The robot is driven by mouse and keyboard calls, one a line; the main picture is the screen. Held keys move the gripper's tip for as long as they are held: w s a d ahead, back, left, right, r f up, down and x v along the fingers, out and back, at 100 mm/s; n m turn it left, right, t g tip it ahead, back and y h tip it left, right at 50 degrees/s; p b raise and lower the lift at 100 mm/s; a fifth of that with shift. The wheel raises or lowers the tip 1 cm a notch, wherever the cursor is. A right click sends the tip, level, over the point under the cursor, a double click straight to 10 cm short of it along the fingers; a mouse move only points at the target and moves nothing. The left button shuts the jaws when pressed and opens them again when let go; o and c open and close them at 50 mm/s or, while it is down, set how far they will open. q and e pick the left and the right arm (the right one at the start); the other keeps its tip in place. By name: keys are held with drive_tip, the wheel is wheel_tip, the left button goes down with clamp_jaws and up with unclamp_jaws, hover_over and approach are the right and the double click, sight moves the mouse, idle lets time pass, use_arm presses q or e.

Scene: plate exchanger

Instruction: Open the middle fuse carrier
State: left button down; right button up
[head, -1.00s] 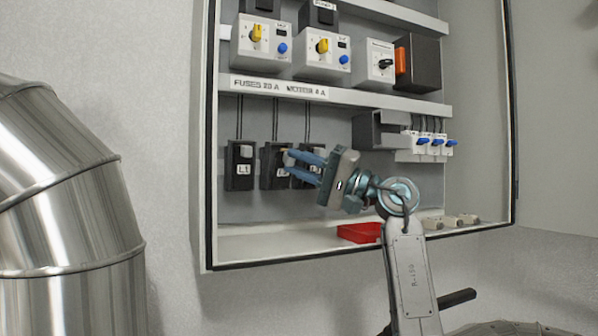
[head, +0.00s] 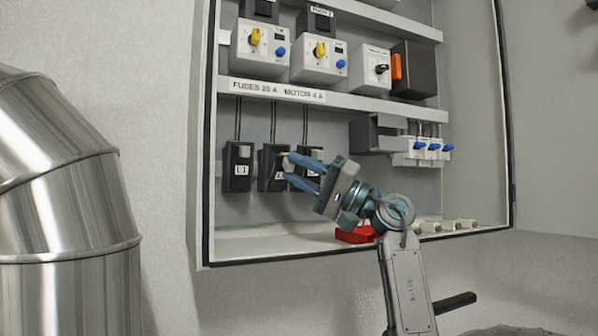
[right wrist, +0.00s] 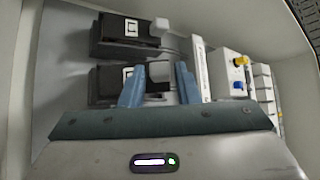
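The middle fuse carrier (head: 267,170) is a black block between the L1 carrier (head: 237,167) and the right-hand carrier (head: 315,160). Its top looks tilted outward, and its label is partly hidden by my gripper. My right gripper (head: 289,167) is at its front, with its two blue fingers spread above and below the tab. The right-hand carrier is partly covered by my fingers. My left gripper is not in view.
A labelled rail (head: 275,92) runs above the carriers, with switch boxes (head: 318,60) over it. Small blue-lever breakers (head: 425,150) stand to the right. A red tray (head: 356,236) lies on the cabinet floor. A shiny metal duct (head: 65,200) stands outside left.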

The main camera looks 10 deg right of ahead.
drive_tip(key=shift+o, duration=1)
drive_tip(key=shift+d, duration=0.1)
use_arm(q)
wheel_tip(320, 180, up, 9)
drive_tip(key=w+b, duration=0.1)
drive_tip(key=b, duration=0.1)
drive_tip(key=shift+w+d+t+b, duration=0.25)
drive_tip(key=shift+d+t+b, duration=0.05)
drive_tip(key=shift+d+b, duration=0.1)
use_arm(e)
drive_tip(key=v, duration=1)
drive_tip(key=shift+d+f, duration=0.2)
drive_tip(key=shift+d, duration=0.1)
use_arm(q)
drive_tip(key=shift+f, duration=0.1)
use_arm(e)
drive_tip(key=shift+s, duration=0.1)
